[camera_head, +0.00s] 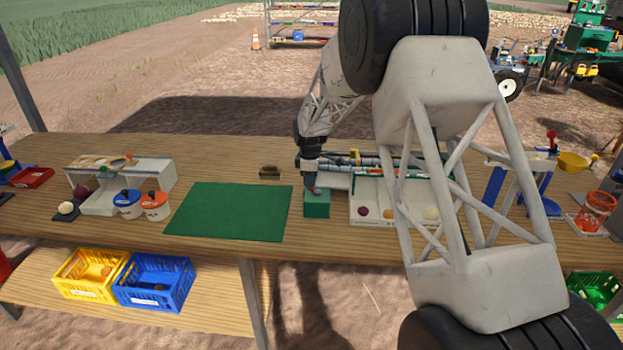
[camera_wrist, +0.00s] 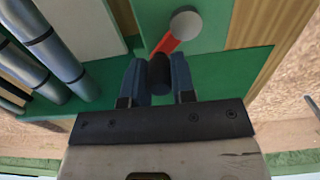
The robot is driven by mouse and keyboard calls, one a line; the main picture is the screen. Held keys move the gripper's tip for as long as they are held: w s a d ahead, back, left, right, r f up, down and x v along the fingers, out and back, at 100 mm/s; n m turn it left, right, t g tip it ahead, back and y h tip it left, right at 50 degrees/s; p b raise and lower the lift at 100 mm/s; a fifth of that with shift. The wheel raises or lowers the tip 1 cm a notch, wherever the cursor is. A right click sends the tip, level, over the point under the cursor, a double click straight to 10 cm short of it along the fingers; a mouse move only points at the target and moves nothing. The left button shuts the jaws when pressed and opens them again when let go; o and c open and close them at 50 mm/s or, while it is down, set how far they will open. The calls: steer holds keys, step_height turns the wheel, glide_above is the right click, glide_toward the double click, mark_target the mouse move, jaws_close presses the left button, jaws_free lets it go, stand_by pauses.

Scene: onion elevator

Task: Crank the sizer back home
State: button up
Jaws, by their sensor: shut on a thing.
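The sizer has grey rollers (camera_head: 350,160) along its back and a white tray (camera_head: 380,221) in front. The rollers also show at the left of the wrist view (camera_wrist: 42,50). At its left end stands a green block (camera_head: 316,209). The crank has a red arm (camera_wrist: 166,43), a grey round hub (camera_wrist: 186,23) and a black knob (camera_wrist: 160,72). My gripper (camera_wrist: 159,80) is shut on the black knob, with one blue finger on each side. In the head view my gripper (camera_head: 311,186) is just above the green block and hides most of the crank.
Several round produce pieces lie in the sizer's tray. A green mat (camera_head: 230,211) lies bare to the left. A small brown block (camera_head: 270,172) sits behind. My arm covers the sizer's right part.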

steer(key=shift+s+a+f, duration=0.1)
steer(key=shift+s+a, duration=0.15)
steer(key=shift+s, duration=0.25)
stand_by(0.3)
steer(key=shift+s+a, duration=0.15)
steer(key=shift+s, duration=0.35)
stand_by(0.4)
steer(key=shift+s, duration=0.6)
steer(key=shift+a, duration=0.1)
steer(key=shift+s, duration=0.2)
steer(key=shift+s+d, duration=0.25)
steer(key=shift+s, duration=0.25)
stand_by(0.3)
